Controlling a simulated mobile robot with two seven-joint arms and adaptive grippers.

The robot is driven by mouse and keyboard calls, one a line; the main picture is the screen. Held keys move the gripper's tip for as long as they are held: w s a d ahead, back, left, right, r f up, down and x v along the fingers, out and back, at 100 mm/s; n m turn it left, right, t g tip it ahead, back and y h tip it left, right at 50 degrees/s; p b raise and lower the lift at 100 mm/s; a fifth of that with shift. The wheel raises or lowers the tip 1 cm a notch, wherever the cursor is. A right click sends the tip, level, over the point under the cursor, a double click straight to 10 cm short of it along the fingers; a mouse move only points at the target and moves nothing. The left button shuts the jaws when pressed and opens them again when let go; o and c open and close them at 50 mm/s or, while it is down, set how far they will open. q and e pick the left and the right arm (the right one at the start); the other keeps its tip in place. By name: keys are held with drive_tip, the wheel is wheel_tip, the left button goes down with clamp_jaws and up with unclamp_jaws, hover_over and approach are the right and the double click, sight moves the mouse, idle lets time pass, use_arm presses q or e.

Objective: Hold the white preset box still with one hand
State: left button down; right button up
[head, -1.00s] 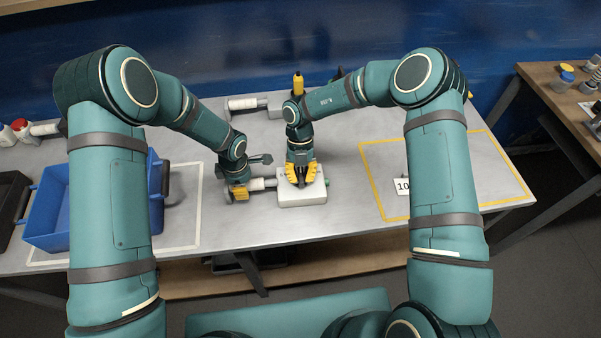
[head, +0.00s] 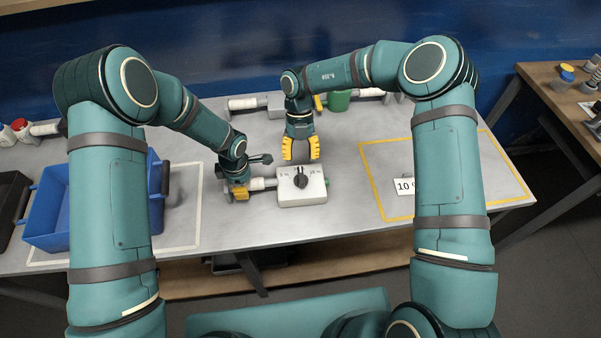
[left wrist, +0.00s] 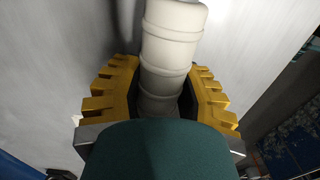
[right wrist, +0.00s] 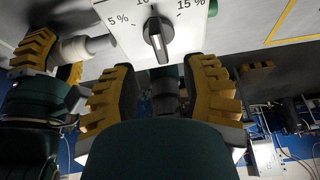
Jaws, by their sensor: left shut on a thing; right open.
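The white preset box (head: 315,193) sits on the grey table in the middle of the head view, with a black knob (head: 300,178) on top. In the right wrist view, the box (right wrist: 125,35) shows marks of 5 % and 15 % beside the knob (right wrist: 158,33). A white ribbed handle (head: 263,184) sticks out of its left side. My left gripper (head: 240,192) is shut on this handle, which lies between the yellow fingers in the left wrist view (left wrist: 168,60). My right gripper (head: 301,150) is open and empty behind the box, apart from the knob.
A blue crate (head: 47,212) stands at the left inside a white outline. A yellow outline (head: 372,187) with a number card (head: 403,186) lies at the right. A green cylinder (head: 339,101) and other white-handled items stand at the back. The table right of the box is clear.

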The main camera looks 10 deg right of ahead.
drive_tip(key=shift+v, duration=2.35)
use_arm(q)
drive_tip(key=c, duration=0.6)
unclamp_jaws()
wheel_tip(320, 180, up, 12)
